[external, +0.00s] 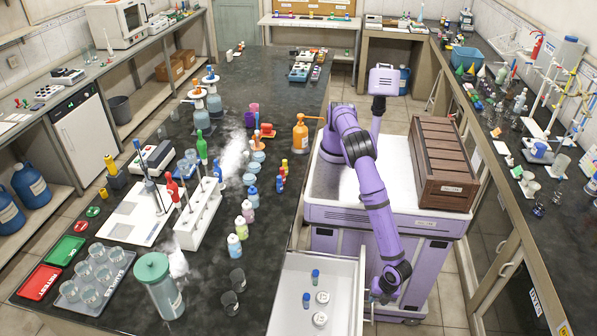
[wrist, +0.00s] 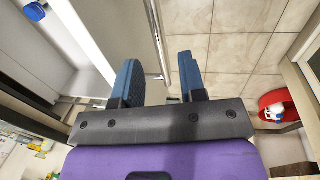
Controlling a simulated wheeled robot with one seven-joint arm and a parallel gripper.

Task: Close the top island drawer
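The open white drawer (external: 343,292) sticks out from the dark-topped island at the bottom of the external view. Its front panel (wrist: 117,28) also shows in the wrist view. My gripper (external: 376,296) is low beside the drawer's front, on its right side. In the wrist view my gripper (wrist: 160,72) has its two blue fingers apart. The thin metal drawer handle (wrist: 157,35) appears in the gap between them; I cannot tell whether a finger touches it. Inside the drawer are small blue-capped vials (external: 306,300) and white round items (external: 321,318).
The island top (external: 270,215) holds bottles, beakers and racks close to the drawer. A brown wooden crate (external: 442,165) sits on my base. The right-hand counter (external: 540,230) borders the aisle. Tiled floor (wrist: 240,50) is clear beside the fingers; a red bin (wrist: 278,105) stands farther right.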

